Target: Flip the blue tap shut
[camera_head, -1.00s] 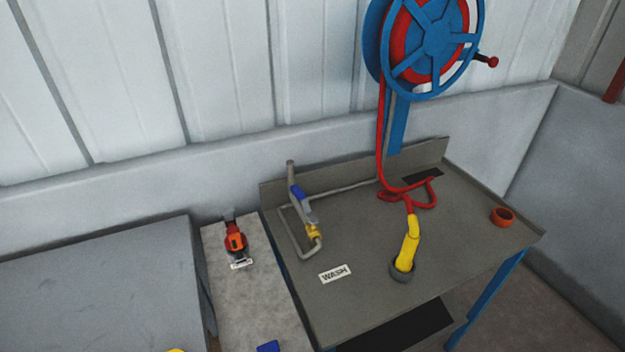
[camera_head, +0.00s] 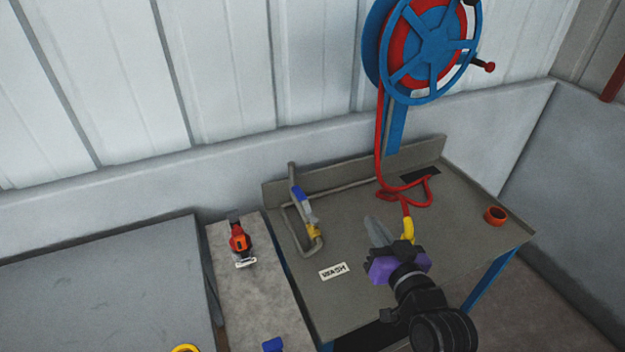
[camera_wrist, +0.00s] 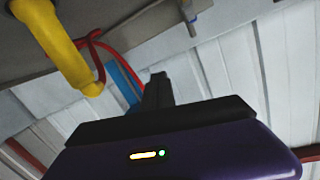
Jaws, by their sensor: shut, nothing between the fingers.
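The blue tap (camera_head: 298,195) is a blue lever on a grey pipe with a yellow fitting, at the left side of the grey wash bench (camera_head: 345,205). My gripper (camera_head: 376,228) is above the bench, right of the tap and apart from it. Its purple body hides most of the yellow hose nozzle (camera_head: 408,229). The fingers are together and hold nothing. In the wrist view my gripper (camera_wrist: 157,82) points at the wall, with the yellow nozzle (camera_wrist: 55,45) at upper left. A small blue part at the top of that view may be the tap.
A blue hose reel (camera_head: 432,45) with a red hose (camera_head: 379,140) stands behind the bench. A WASH label (camera_head: 333,271) and an orange ring (camera_head: 495,216) lie on the bench. An orange-and-black tool (camera_head: 240,241) sits on the narrow left table. Bench space around the label is clear.

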